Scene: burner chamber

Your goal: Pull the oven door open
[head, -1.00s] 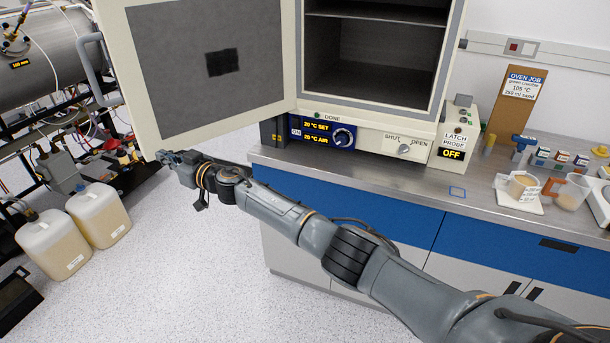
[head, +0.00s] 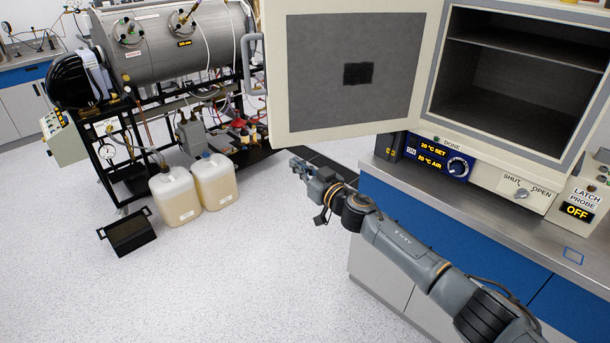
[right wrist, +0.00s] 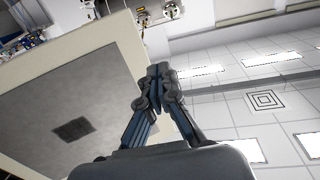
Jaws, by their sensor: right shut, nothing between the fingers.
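The oven (head: 482,166) stands on the bench with its chamber open to view, showing a shelf inside. Its door (head: 330,125) is swung wide open to the left, with the grey inner panel and a dark square facing me. The door handle (head: 255,65) shows at the door's far left edge. My right gripper (head: 294,163) is shut and empty, just below the door's lower left corner and apart from the handle. In the right wrist view the closed fingers (right wrist: 158,72) point up, with the door panel (right wrist: 75,100) to their left. My left gripper is not in view.
The bench (head: 450,205) with blue drawers runs along the right. Two filled jugs (head: 175,195) and a black tray (head: 130,232) stand on the floor at left. A steel tank rig (head: 170,50) is behind them. The floor in front is clear.

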